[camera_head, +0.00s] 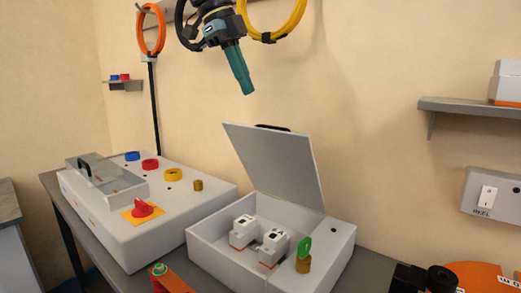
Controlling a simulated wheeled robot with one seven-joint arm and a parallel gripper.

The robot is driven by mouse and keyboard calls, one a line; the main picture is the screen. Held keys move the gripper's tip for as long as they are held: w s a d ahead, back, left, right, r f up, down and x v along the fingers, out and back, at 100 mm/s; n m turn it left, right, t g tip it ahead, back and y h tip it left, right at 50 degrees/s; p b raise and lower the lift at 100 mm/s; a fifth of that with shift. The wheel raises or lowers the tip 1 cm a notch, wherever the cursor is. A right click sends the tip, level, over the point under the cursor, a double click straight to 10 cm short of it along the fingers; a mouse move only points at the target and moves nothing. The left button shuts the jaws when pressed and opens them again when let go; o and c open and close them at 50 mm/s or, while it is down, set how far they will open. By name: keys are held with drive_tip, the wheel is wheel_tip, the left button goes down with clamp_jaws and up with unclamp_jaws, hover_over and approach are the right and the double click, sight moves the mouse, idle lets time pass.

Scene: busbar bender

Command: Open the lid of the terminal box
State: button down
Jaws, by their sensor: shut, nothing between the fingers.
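The terminal box (215,259) is a light grey open-topped box on the bench, in the lower middle of the head view. Its lid (277,160) stands raised and tilted back at the rear of the box, with a black handle (272,128) at its top edge. Inside are two white blocks (243,230) with orange bases. My gripper (247,92) has teal fingers pressed together and empty. It appears above the raised lid in the picture, apart from it.
A grey control panel (165,230) with coloured rings and a red knob stands left of the box. A green piece on a brass cylinder (303,264) is at the box's right. Shelves and a REEL switch (488,196) are on the wall at right.

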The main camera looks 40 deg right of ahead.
sight(260, 137)
drive_tip(key=f+h+b, duration=0.1)
drive_tip(key=f, duration=0.1)
drive_tip(key=s+d+f+h+b, duration=0.1)
drive_tip(key=f, duration=0.2)
drive_tip(key=s+d+f+b, duration=0.1)
drive_tip(key=f+b, duration=0.1)
drive_tip(key=f, duration=0.1)
drive_tip(key=shift+s+d+g+h, duration=0.1)
drive_tip(key=shift+d+g+h, duration=0.05)
drive_tip(key=shift+g+h, duration=0.25)
drive_tip(key=shift+r, duration=0.1)
drive_tip(key=d+p, duration=0.1)
drive_tip(key=p, duration=0.1)
drive_tip(key=d+r+y+p, duration=0.1)
drive_tip(key=shift+w+r+p, duration=0.2)
drive_tip(key=shift+w+p, duration=0.05)
drive_tip(key=shift+p, duration=0.1)
drive_tip(key=shift+w+d+r+y+p, duration=0.15)
drive_tip(key=shift+d+p, duration=0.2)
drive_tip(key=shift+p, duration=0.2)
drive_tip(key=shift+d+r+y+p, duration=0.15)
drive_tip(key=shift+d+p, duration=0.2)
drive_tip(key=shift+p, duration=0.2)
drive_tip(key=shift+w+d+f+n+p, duration=0.15)
drive_tip(key=shift+d+f+n+p, duration=0.15)
drive_tip(key=shift+d+p, duration=0.15)
